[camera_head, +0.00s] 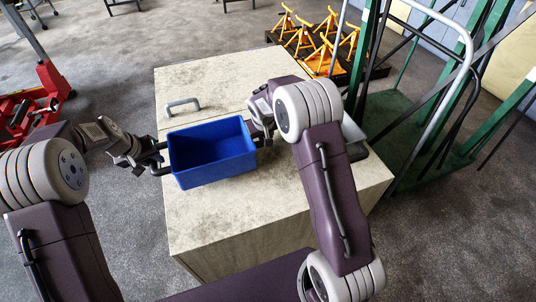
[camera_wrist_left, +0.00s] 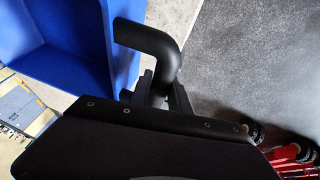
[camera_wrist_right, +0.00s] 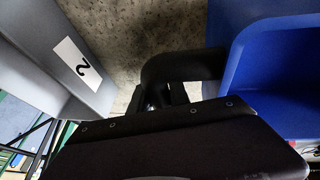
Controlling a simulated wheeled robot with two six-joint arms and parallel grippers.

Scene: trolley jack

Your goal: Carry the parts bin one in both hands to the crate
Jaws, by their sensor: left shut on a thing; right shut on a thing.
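The parts bin is an open, empty blue box (camera_head: 212,174) with a black handle at each end, level over the front of a pale stone-like block (camera_head: 215,215). My left gripper (camera_head: 155,160) is shut on its left handle, which also shows in the left wrist view (camera_wrist_left: 150,38). My right gripper (camera_head: 264,132) is shut on its right handle, which shows in the right wrist view (camera_wrist_right: 190,66). My right arm partly hides that side in the head view. I cannot tell whether the bin touches the block. No crate is clearly recognisable.
A grey bin with a label "2" (camera_wrist_right: 83,68) stands beside my right gripper. A grey bar handle (camera_head: 182,104) sits on the block's top. A green rack (camera_head: 405,115) is at right, orange jack stands (camera_head: 305,38) behind, a red jack (camera_head: 48,92) at left.

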